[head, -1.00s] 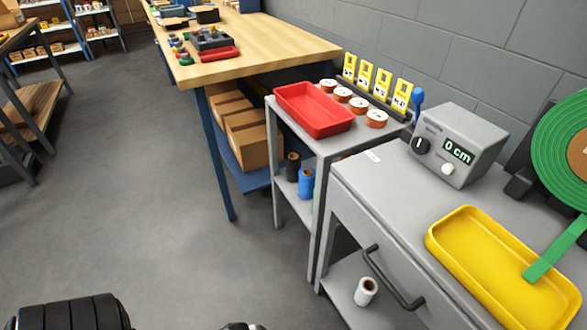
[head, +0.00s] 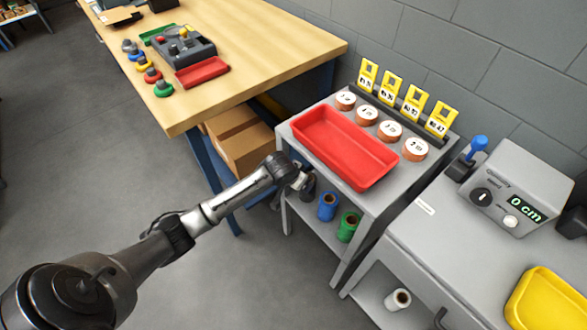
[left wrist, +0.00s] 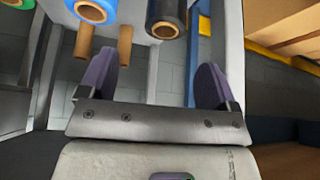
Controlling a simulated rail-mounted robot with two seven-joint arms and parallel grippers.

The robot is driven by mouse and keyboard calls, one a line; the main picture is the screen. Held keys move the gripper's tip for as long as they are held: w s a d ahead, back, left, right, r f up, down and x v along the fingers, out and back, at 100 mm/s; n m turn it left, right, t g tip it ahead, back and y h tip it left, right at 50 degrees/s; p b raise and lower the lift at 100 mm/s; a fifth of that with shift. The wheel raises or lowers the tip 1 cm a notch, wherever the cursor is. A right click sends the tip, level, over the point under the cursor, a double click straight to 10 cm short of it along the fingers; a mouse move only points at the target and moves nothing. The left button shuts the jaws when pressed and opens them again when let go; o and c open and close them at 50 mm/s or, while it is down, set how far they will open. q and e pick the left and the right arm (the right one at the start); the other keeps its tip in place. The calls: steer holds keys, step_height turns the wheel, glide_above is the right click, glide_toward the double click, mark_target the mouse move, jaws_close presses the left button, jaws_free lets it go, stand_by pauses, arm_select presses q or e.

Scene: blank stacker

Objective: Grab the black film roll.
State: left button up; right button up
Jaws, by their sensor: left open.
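The black film roll (left wrist: 167,14) shows at the top of the left wrist view, with its tan core end facing the camera. In the head view the black film roll (head: 309,190) is partly hidden behind my left gripper (head: 298,178), at the left end of the cart's lower shelf. My left gripper (left wrist: 155,75) is open, its two purple-grey fingers apart with nothing between them. The roll lies beyond the fingertips, roughly in line with the gap. My right gripper is not in view.
A blue roll (head: 327,206) and a green roll (head: 348,226) stand beside the black one. The cart's top, holding a red tray (head: 345,146), overhangs the shelf. A wooden workbench (head: 240,85) is at the left. A white roll (head: 397,299) is on a lower shelf at the right.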

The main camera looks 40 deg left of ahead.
arm_select(q)
steer(key=b+x, duration=0.1)
steer(key=x, duration=0.1)
steer(key=b+x, duration=0.2)
steer(key=x, duration=0.1)
steer(key=a+b+x, duration=0.1)
steer(key=x, duration=0.1)
steer(key=shift+w, duration=0.55)
steer(key=shift+w+a+f+b, duration=0.1)
steer(key=shift+w+f+b, duration=0.15)
steer(key=shift+f+b, duration=0.15)
steer(key=shift+w+f+b, duration=0.15)
steer(key=shift+f+b, duration=0.2)
steer(key=shift+b, duration=0.05)
steer(key=shift+b+x, duration=1.9)
steer(key=shift+x, duration=0.3)
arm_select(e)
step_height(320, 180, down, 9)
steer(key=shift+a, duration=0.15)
arm_select(q)
steer(key=shift+w+r, duration=0.15)
steer(key=shift+w, duration=0.05)
steer(key=shift+c, duration=0.5)
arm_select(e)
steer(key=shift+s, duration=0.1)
arm_select(q)
steer(key=c, duration=0.7)
steer(key=shift+c, duration=0.6)
